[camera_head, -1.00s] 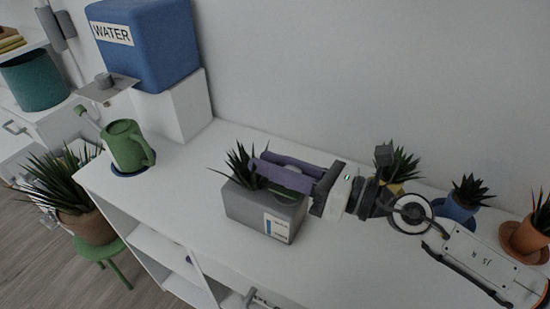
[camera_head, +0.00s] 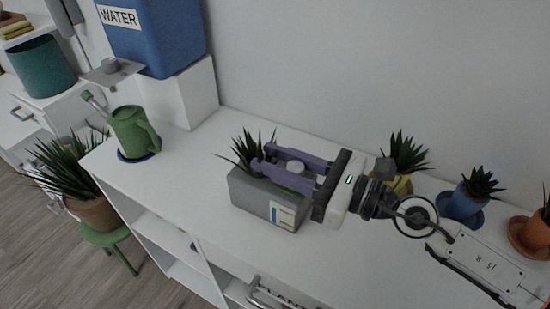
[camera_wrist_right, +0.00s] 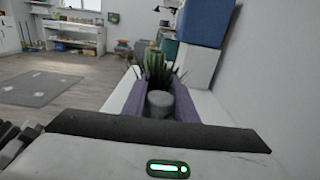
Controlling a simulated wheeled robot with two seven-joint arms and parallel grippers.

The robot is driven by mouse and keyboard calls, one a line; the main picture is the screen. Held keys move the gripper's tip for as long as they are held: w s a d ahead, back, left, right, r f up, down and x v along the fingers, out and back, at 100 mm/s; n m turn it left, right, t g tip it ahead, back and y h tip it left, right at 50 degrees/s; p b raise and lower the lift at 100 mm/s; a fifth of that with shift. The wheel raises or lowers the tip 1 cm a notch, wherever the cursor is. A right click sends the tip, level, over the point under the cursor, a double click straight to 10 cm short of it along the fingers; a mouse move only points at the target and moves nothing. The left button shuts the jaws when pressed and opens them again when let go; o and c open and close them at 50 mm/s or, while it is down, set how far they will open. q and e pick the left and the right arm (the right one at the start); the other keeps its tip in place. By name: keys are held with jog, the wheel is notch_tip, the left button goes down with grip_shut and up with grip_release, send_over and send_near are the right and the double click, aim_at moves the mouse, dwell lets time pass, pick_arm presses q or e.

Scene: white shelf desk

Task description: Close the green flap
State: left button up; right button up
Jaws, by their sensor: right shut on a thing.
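My right gripper (camera_head: 262,157) reaches in from the right over the box. Its two purple fingers are on either side of a pale grey round knob (camera_head: 295,167) and are shut on it. The knob also shows between the fingers in the right wrist view (camera_wrist_right: 160,103). Whether the flap lies flat is hard to tell. A spiky plant (camera_head: 247,150) stands at the box's left end, by the fingertips. My left gripper is not in view.
Potted plants stand behind and beside my right arm, in a yellow pot (camera_head: 399,184), a blue pot (camera_head: 460,206) and an orange pot (camera_head: 530,234). A green watering can (camera_head: 133,134) and a blue water tank (camera_head: 160,38) are at left. The desk top between can and box is clear.

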jog(key=o, duration=1)
jog(key=shift+o, duration=0.2)
jog(key=b+v, duration=0.6)
jog(key=v, duration=0.4)
jog(key=shift+b, duration=0.4)
jog(key=shift+s+d, duration=0.1)
